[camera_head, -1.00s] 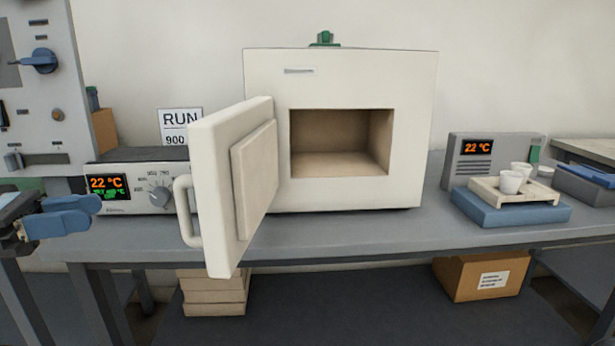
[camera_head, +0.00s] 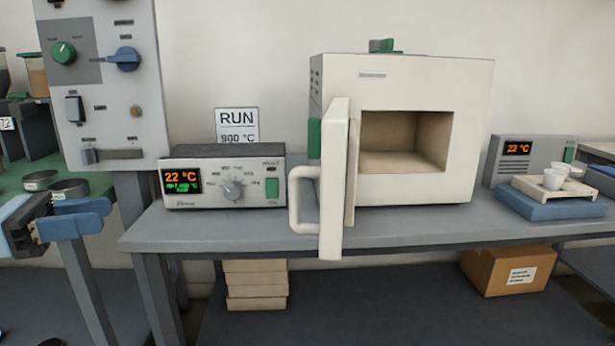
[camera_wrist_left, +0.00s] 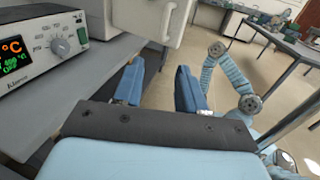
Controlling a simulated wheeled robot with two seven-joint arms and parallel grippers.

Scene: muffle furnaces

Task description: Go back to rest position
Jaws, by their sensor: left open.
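My left gripper (camera_head: 88,216) is at the left edge of the head view, with blue fingers apart and nothing between them. It also shows in the left wrist view (camera_wrist_left: 160,82), open and empty. It is to the left of the bench and apart from the furnace. The white muffle furnace (camera_head: 402,80) stands on the bench with its door (camera_head: 334,180) swung open, seen nearly edge-on. The furnace chamber (camera_head: 400,140) looks empty. My right gripper is not in view.
The control box (camera_head: 225,178) reads 22 °C, left of the door. White crucibles (camera_head: 555,180) stand on a tray over a blue block (camera_head: 550,207) at the right. A grey panel (camera_head: 100,75) rises at the left. The grey bench's front edge (camera_head: 400,245) lies ahead.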

